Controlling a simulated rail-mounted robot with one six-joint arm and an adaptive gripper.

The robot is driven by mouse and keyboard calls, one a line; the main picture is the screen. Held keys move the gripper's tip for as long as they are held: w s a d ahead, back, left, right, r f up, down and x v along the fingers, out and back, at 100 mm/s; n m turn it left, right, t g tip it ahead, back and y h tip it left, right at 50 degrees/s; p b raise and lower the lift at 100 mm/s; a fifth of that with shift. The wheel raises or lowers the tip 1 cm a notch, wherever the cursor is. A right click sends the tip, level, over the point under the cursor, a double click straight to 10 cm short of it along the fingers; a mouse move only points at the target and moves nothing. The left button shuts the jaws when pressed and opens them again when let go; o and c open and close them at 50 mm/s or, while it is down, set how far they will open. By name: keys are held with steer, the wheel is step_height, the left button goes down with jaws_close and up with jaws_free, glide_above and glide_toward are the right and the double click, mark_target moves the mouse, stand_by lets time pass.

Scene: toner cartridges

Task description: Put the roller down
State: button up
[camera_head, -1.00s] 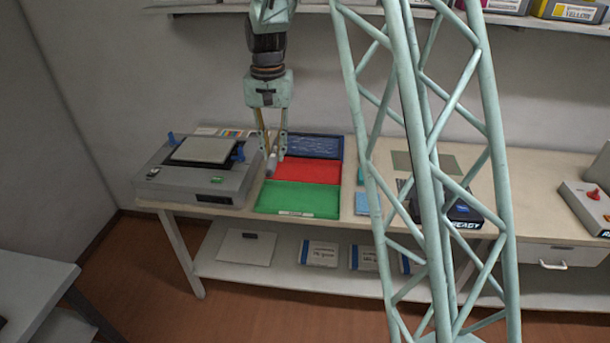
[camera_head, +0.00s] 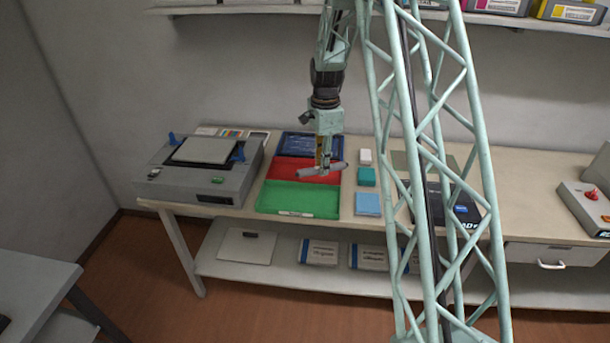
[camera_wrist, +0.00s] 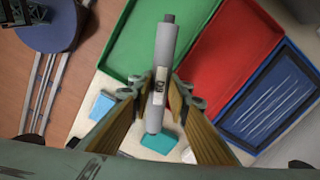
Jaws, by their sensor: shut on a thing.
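My gripper (camera_head: 322,170) is shut on a grey roller (camera_head: 308,173) and holds it above the trays, over the red tray's right part in the head view. In the wrist view the roller (camera_wrist: 163,60) lies between the two fingers, with a pale printed label facing the camera. The green tray (camera_head: 270,205) is at the front, the red tray (camera_head: 283,166) in the middle, and the blue tray (camera_head: 291,144) at the back. The wrist view shows the green tray (camera_wrist: 125,60), the red tray (camera_wrist: 235,38) and the blue tray with several thin pale lines in it (camera_wrist: 297,112).
A grey machine (camera_head: 200,175) with blue levers stands left of the trays. A white block (camera_head: 366,156), a teal block (camera_head: 366,176) and a light-blue pad (camera_head: 368,204) lie to the right. My lattice column hides part of the bench there.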

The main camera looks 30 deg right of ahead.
mark_target(337, 185)
steer(key=d+f+m, duration=0.1)
steer(key=d, duration=0.1)
steer(key=s+d+f+m, duration=0.1)
steer(key=d+f+m, duration=0.2)
steer(key=d+m, duration=0.1)
steer(key=shift+s+d+f, duration=0.2)
steer(key=shift+d+f, duration=0.05)
steer(key=shift+w, duration=0.1)
steer(key=w+a, duration=0.2)
steer(key=w, duration=0.2)
steer(key=w+a+f, duration=0.1)
steer(key=w+a, duration=0.1)
steer(key=w, duration=0.3)
steer(key=w+a, duration=0.2)
steer(key=w, duration=0.2)
steer(key=shift+w+a+f, duration=0.1)
steer(key=shift+w+f, duration=0.1)
steer(key=shift+w, duration=0.15)
steer(key=shift+w+a, duration=0.1)
steer(key=shift+w, duration=0.1)
steer(key=shift+w+a+f, duration=0.1)
steer(key=shift+w+f, duration=0.05)
steer(key=shift+w, duration=0.05)
steer(key=shift+f, duration=1.65)
steer(key=shift+f+b, duration=0.35)
